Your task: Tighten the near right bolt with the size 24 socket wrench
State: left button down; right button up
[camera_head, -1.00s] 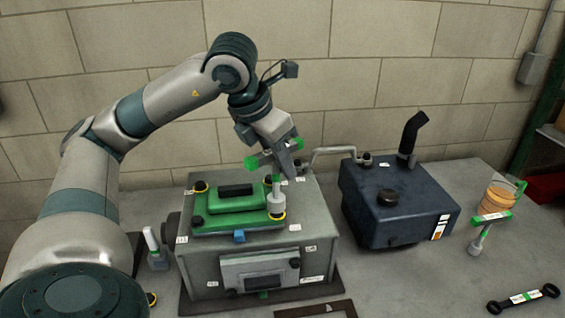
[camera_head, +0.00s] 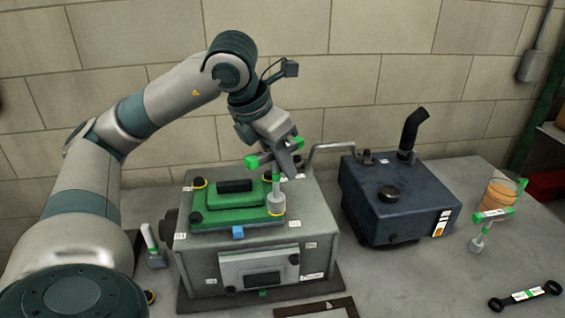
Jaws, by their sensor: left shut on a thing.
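My left gripper (camera_head: 284,162) is shut on the socket wrench (camera_head: 277,196), which has a green crossbar, a green and grey shaft and a grey socket. The wrench stands about upright over the near right corner of the green cover (camera_head: 215,218). Its socket sits at the near right bolt there; the bolt head is hidden, and part of a yellow ring (camera_head: 276,214) shows under the socket. I cannot read a size on this wrench. My right gripper is not in view.
The cover lies on a grey engine block (camera_head: 205,257). Right of it stands a dark blue tank (camera_head: 395,213). Further right are another green-handled socket wrench (camera_head: 478,243), an orange cup (camera_head: 498,194) and a black double-ended wrench (camera_head: 525,296). The bench between tank and black wrench is clear.

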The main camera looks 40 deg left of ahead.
pick_arm(q)
jog(key=shift+f, duration=0.25)
jog(key=shift+r, duration=0.1)
jog(key=shift+s+d+f+m+h+b, duration=0.15)
jog(key=shift+m+h+b, duration=0.25)
jog(key=shift+m+b, duration=0.65)
jog(key=m+g+h+b, duration=0.1)
jog(key=m, duration=0.3)
jog(key=shift+s+d, duration=0.1)
jog(key=shift+d, duration=0.05)
jog(key=m, duration=0.2)
jog(key=m+g+h, duration=0.1)
jog(key=m, duration=0.1)
jog(key=shift+s+f+h+b, duration=0.1)
jog(key=shift+s+h+b, duration=0.2)
jog(key=shift+b, duration=0.1)
jog(key=m, duration=0.1)
jog(key=m+g, duration=0.1)
jog(key=m, duration=0.1)
jog(key=shift+s+g, duration=0.2)
jog(key=shift+g, duration=0.1)
jog(key=m, duration=0.1)
jog(key=m+g, duration=0.1)
jog(key=m, duration=0.1)
jog(key=shift+s+d+f+m+h, duration=0.15)
jog(key=shift+s+f+m+h, duration=0.05)
jog(key=shift+s+m+h, duration=0.1)
